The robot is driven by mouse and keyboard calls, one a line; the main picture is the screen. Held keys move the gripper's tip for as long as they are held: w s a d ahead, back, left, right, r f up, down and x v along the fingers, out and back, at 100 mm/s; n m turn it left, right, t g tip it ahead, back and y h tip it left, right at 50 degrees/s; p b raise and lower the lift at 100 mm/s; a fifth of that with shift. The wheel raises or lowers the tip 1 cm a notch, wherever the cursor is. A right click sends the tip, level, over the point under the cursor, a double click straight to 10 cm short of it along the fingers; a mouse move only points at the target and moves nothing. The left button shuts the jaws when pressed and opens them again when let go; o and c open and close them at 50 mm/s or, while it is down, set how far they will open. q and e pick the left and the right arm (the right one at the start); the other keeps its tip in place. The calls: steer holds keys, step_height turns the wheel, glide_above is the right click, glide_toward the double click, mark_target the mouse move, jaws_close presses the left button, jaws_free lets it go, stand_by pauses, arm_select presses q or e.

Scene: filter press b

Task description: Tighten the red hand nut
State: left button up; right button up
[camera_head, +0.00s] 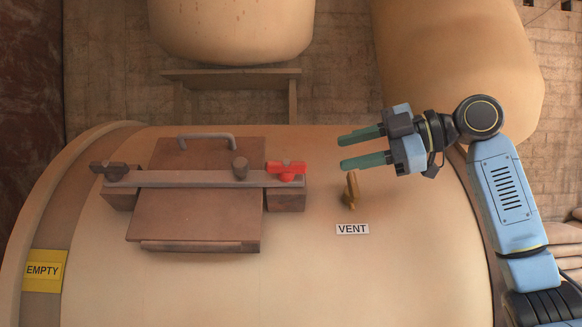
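The red hand nut (287,170) sits on the right end of a grey clamp bar (200,180), which lies across a brown hatch cover (195,220) on the big tan vessel. My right gripper (341,153) is to the right of the red nut, apart from it. Its two green fingers point left toward the nut and are spread apart with nothing between them. My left gripper is not in view.
A dark hand nut (108,168) is on the bar's left end, and a grey knob (239,168) stands near the red nut. A brass vent valve (350,190) rises just below my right gripper, above a VENT label (352,229). A handle (207,138) tops the cover.

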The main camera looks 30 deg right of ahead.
mark_target(300, 164)
steer(key=p+x, duration=0.3)
steer(key=x, duration=1)
jaws_close()
